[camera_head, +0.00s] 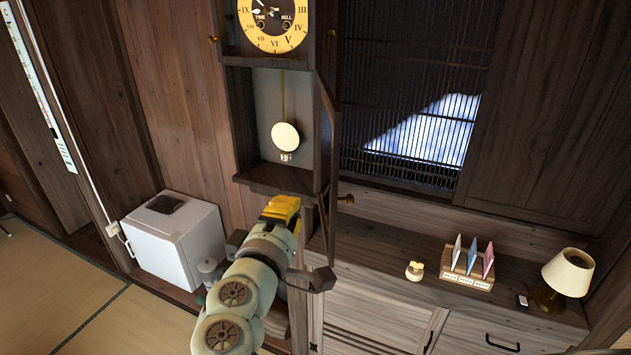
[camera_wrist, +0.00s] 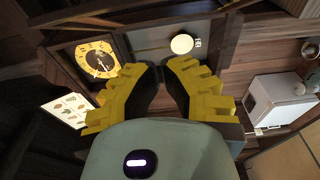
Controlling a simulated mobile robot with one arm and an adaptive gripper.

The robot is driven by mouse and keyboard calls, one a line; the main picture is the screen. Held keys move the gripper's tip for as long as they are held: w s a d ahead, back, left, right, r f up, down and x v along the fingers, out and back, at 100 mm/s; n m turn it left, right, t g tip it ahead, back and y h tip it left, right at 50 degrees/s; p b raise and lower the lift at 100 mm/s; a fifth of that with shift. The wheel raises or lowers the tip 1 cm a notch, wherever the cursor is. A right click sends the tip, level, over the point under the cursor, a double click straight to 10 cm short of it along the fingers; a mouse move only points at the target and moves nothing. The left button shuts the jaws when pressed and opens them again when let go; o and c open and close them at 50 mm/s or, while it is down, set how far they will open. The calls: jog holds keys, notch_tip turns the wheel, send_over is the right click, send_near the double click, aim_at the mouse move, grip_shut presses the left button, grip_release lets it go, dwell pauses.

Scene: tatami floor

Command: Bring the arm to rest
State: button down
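My gripper (camera_head: 281,208) has yellow fingers with dark pads and is raised in front of the lower part of a tall wall clock (camera_head: 264,177). In the wrist view my gripper (camera_wrist: 162,72) has its fingertips apart, with nothing seen between them. The clock's narrow door (camera_head: 327,150) stands open on the right side. Inside hangs a pale round pendulum disc (camera_head: 285,136), which also shows beyond the fingertips in the wrist view (camera_wrist: 182,44). The yellow dial (camera_head: 273,22) is cut off at the top. I cannot tell whether my gripper touches the clock.
A white box-like cabinet (camera_head: 176,240) stands left of my arm. The wooden sideboard (camera_head: 385,272) at right bears a small cream figure (camera_head: 414,270), a card holder (camera_head: 467,276) and a lamp (camera_head: 568,272). Tatami floor (camera_head: 60,300) lies open at lower left.

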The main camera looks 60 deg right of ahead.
jog(key=shift+s+p+v, duration=0.15)
jog(key=shift+p+v, duration=0.2)
jog(key=shift+v, duration=0.7)
jog(key=shift+s+p+v, duration=0.15)
jog(key=shift+p+v, duration=0.15)
jog(key=shift+v, duration=0.75)
jog(key=shift+d, duration=0.1)
